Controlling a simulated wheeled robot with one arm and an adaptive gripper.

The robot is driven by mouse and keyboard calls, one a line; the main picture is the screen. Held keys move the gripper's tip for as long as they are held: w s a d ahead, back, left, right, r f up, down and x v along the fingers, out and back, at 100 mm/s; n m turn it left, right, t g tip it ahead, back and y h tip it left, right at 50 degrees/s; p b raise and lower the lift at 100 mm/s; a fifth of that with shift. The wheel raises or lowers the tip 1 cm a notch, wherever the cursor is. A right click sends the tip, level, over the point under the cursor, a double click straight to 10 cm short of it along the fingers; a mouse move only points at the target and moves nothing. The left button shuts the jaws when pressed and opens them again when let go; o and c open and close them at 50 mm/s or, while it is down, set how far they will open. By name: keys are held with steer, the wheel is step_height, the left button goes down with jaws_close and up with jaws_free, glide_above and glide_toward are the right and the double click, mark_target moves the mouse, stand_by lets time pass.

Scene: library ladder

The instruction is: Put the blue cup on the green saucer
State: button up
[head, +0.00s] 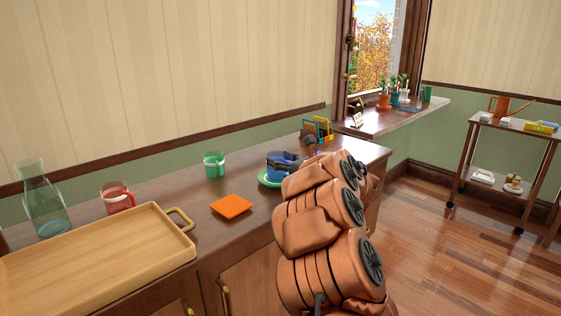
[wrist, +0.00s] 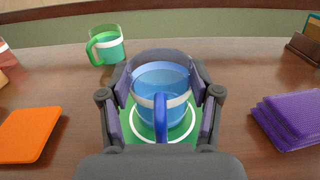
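The blue cup (wrist: 161,82) is upright between the two fingers of my gripper (wrist: 161,86), with its handle toward the wrist camera. The finger pads lie against the cup's left and right sides, and my gripper looks shut on it. The green saucer (wrist: 133,131), with a white ring, is directly beneath the cup. Whether the cup's base touches it is hidden. In the head view, the blue cup (head: 284,160) is partly covered by my gripper, and the green saucer's (head: 266,181) left edge shows below it.
A green cup (head: 214,165), an orange coaster (head: 231,206), a red cup (head: 115,199), a glass carafe (head: 43,203) and a wooden tray (head: 95,262) stand to the left on the counter. Purple coasters (wrist: 290,121) are stacked right of the saucer. A letter holder (head: 317,130) stands farther back.

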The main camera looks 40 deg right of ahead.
steer(key=o, duration=0.4)
steer(key=shift+r, duration=0.1)
steer(key=shift+r+p, duration=0.15)
steer(key=shift+p, duration=0.2)
steer(key=s, duration=1.2)
steer(key=shift+a, duration=0.15)
